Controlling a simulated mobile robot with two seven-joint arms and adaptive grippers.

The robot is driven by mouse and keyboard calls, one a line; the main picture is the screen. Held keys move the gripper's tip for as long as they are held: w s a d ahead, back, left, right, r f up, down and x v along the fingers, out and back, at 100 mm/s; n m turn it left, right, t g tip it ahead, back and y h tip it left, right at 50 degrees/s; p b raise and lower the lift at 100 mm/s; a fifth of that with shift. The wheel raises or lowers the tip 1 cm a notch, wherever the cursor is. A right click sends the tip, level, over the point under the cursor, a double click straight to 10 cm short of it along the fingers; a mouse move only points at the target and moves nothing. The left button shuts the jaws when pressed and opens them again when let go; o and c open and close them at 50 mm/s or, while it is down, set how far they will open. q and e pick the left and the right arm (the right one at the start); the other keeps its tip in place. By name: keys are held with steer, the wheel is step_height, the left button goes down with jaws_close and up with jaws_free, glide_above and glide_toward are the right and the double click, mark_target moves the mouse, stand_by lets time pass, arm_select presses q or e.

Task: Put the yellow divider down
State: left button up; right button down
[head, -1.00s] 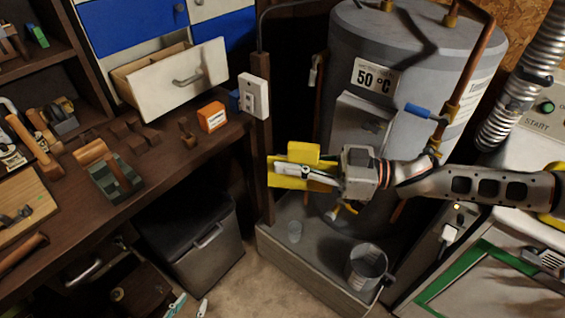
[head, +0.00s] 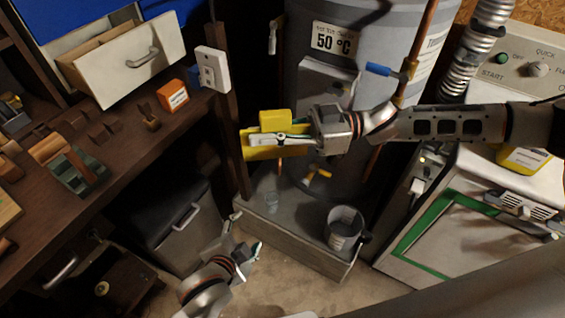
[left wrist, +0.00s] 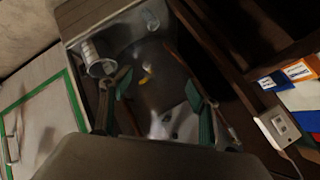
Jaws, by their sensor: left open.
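The yellow divider (head: 275,119) is in my right gripper (head: 272,139) in the head view. It is a flat yellow piece with a raised block, held level in the air in front of the grey water tank. The right gripper's fingers lie across it and hide part of it. My left gripper (head: 253,251) is open and empty, low over the floor left of the tank's grey plinth. In the left wrist view, its two green-padded fingers (left wrist: 155,100) are spread apart with nothing between them. I cannot make out the divider in that view.
The grey plinth (head: 290,240) carries a metal bucket (head: 345,228) and a small clear cup (head: 272,201). A wooden workbench (head: 110,165) with tools and an orange box (head: 173,95) stands left. A green-framed machine (head: 410,242) stands right. A dark bin (head: 180,225) is under the bench.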

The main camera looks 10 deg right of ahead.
arm_select(q)
steer(key=w+d+r+m, duration=0.1)
steer(key=d+r+m, duration=0.4)
steer(key=d+r, duration=0.1)
steer(key=m+t+y, duration=0.3)
steer(key=m+t, duration=0.6)
steer(key=m, duration=0.8)
glide_toward(275, 123)
steer(key=w, duration=1.1)
steer(key=shift+w+d, duration=0.25)
steer(key=shift+d, duration=0.15)
steer(key=shift+c, duration=0.3)
